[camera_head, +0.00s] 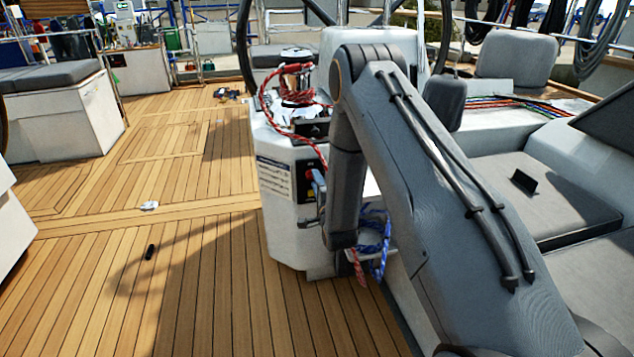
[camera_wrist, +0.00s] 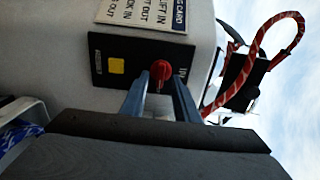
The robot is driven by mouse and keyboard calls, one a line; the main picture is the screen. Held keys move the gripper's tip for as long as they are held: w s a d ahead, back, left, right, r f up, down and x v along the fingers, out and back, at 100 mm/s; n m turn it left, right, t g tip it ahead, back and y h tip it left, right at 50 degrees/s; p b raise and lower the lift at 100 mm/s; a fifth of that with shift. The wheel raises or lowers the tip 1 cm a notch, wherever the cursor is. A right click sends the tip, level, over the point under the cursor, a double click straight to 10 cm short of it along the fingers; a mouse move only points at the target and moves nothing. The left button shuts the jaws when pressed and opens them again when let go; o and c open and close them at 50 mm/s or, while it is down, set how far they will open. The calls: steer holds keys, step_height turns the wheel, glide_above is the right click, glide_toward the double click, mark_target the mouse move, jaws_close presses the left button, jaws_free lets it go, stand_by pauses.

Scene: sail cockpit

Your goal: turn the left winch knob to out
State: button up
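A red knob (camera_wrist: 161,71) sits on a black panel (camera_wrist: 128,47) in the wrist view. The panel is on the side of the white winch console (camera_head: 285,235). My gripper (camera_wrist: 161,82) points at the panel, with its two blue-grey fingers apart, one on each side of the knob. A narrow gap seems to show around the knob; I cannot tell whether either finger touches it. A yellow square (camera_wrist: 117,66) with small lettering beside it is on the same panel. In the head view my arm hides much of the panel and gripper.
A printed label (camera_wrist: 150,12) is next to the panel. A red rope (camera_wrist: 275,20) loops from the winch (camera_head: 297,85) on top of the console. Blue rope (camera_head: 380,245) hangs low beside it. The teak deck (camera_head: 130,280) to the left is mostly clear.

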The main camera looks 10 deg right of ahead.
steer(key=s, duration=0.7)
steer(key=shift+s, duration=0.15)
